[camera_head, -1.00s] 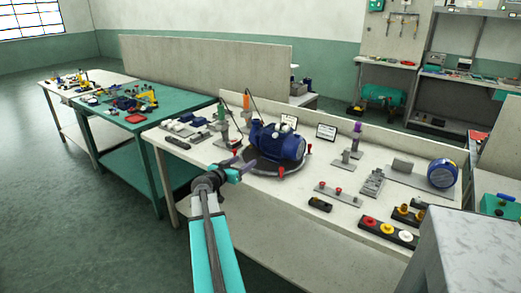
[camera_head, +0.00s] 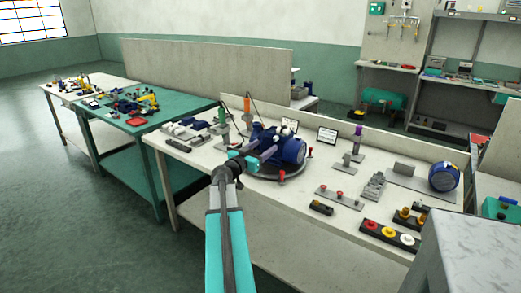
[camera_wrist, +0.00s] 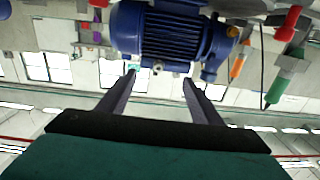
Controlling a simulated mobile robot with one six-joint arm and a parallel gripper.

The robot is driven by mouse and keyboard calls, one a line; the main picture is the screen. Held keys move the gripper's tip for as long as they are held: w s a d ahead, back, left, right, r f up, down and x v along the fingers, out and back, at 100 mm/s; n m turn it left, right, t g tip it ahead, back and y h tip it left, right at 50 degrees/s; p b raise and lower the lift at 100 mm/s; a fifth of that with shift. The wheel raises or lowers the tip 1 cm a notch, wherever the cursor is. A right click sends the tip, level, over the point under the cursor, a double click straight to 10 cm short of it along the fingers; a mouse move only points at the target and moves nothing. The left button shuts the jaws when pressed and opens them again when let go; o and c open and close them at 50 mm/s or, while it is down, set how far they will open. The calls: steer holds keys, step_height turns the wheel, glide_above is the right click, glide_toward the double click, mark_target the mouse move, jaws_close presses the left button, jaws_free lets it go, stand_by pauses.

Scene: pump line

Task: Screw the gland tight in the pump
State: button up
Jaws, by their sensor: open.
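The blue pump (camera_head: 291,150) stands on a round dark plate on the white bench. In the wrist view the pump (camera_wrist: 165,35) appears upside down at the top, its ribbed body beyond my fingers. My gripper (camera_wrist: 160,82) is open, its two fingers apart with nothing between them. In the head view my gripper (camera_head: 262,148) reaches over the plate's left side and overlaps the pump. A small pale part (camera_wrist: 157,67) shows at the pump's edge, in line with the gap between the fingertips. I cannot tell whether it is the gland.
Green (camera_head: 222,113) and orange (camera_head: 246,104) handled tools stand behind the pump with dark cables. A red-topped post (camera_head: 281,176) stands at the plate's front.

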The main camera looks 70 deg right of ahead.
mark_target(274, 140)
steer(key=shift+p+x, duration=1.7)
steer(key=shift+x, duration=0.2)
steer(key=shift+d+f+b, duration=0.1)
steer(key=shift+b, duration=0.3)
steer(key=shift+s+d+b, duration=0.15)
steer(key=shift+d+b, duration=0.25)
steer(key=shift+b, duration=0.05)
steer(key=shift+s+b, duration=0.15)
steer(key=shift+b, duration=0.65)
steer(key=shift+b, duration=0.95)
steer(key=shift+b+x, duration=0.8)
steer(key=shift+x, duration=0.1)
steer(key=shift+b, duration=0.85)
stand_by(0.4)
